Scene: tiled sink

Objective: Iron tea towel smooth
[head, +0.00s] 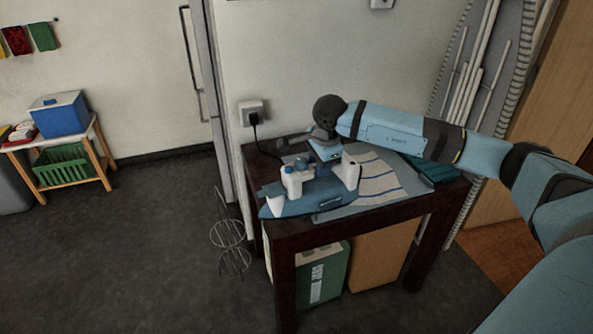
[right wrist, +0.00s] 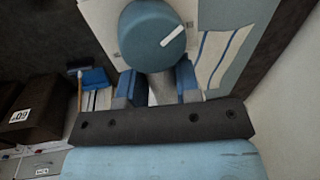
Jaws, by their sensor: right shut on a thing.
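The iron (head: 295,206) is blue with a pale handle and sits over the left part of the tabletop. My right gripper (head: 320,177) reaches down over it and is shut on its handle. In the right wrist view, my gripper's fingers (right wrist: 158,90) straddle the handle, below a rounded blue part of the iron (right wrist: 150,40) with a white mark. The cream tea towel (head: 378,182) with blue stripes lies beside the iron, to its right; it also shows in the right wrist view (right wrist: 222,58). The iron hides part of the surface below. My left gripper is out of view.
The dark wooden table (head: 345,222) stands against the wall. A wall socket (head: 253,110) with a plugged-in cord is behind its left end. A dark teal cloth (head: 437,171) lies at its right end. A green box (head: 325,275) and a brown box (head: 385,257) stand underneath.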

